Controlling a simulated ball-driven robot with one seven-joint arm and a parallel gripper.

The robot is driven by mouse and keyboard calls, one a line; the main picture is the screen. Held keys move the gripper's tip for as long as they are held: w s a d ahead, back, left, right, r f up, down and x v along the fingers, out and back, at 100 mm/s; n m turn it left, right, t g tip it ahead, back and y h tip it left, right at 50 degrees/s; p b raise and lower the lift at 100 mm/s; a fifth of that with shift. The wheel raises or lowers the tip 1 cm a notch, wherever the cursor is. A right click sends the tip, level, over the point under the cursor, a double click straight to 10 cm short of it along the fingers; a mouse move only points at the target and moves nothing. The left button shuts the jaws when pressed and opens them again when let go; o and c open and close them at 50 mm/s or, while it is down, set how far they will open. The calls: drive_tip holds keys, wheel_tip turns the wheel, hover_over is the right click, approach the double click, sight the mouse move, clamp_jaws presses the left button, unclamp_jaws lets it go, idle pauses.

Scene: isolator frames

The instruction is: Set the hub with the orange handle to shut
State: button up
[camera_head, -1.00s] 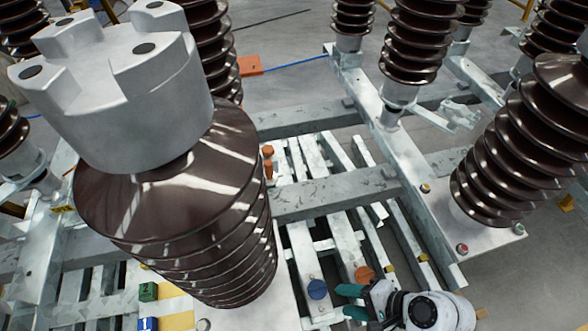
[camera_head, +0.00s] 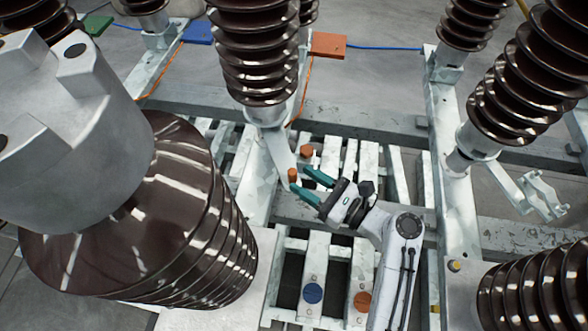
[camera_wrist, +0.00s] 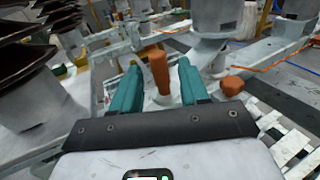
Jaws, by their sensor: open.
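The orange handle (camera_head: 292,175) is a small upright peg beside a pale beam, near the picture's middle in the head view. The fingers (camera_wrist: 158,82) show gaps on both sides of the handle in the wrist view. Whether the handle is fully between the fingers in depth, I cannot tell. The hub under the handle is mostly hidden.
An orange hexagonal knob (camera_head: 306,151) stands close beyond the handle. Large brown ribbed insulators (camera_head: 255,55) crowd around. An orange box (camera_head: 328,45) with cables sits behind.

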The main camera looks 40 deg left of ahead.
sight(296, 177)
drive_tip(key=shift+s+a, duration=0.15)
drive_tip(key=shift+a, duration=0.85)
drive_tip(key=shift+s+a, duration=0.1)
drive_tip(key=shift+a, duration=0.9)
clamp_jaws()
